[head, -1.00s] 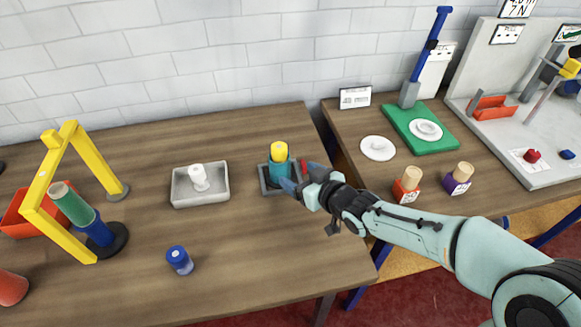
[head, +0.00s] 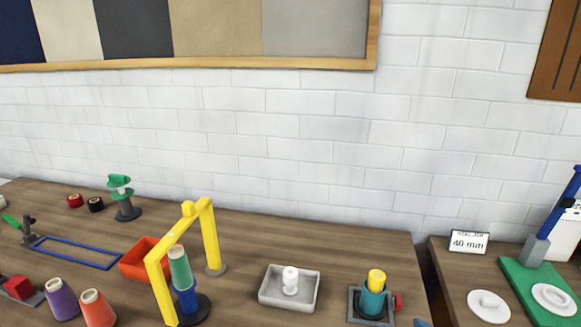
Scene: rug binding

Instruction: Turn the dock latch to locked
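The dock is a grey square frame (head: 353,305) near the right end of the long wooden table. A teal cylinder (head: 372,301) with a yellow top (head: 376,278) stands upright in it. A small red piece (head: 397,302) on the dock's right side looks like the latch; whether it is turned to locked I cannot tell. A small blue tip at the bottom edge (head: 421,322), right of the dock, appears to be part of my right gripper. It looks apart from the red piece. The rest of that gripper is out of frame. My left gripper is not in view.
A grey tray (head: 263,297) with a white spool (head: 290,280) stands left of the dock. A yellow arch (head: 205,225) stands farther left, by an orange bin (head: 138,268). A gap separates the right-hand table with its green board (head: 520,285).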

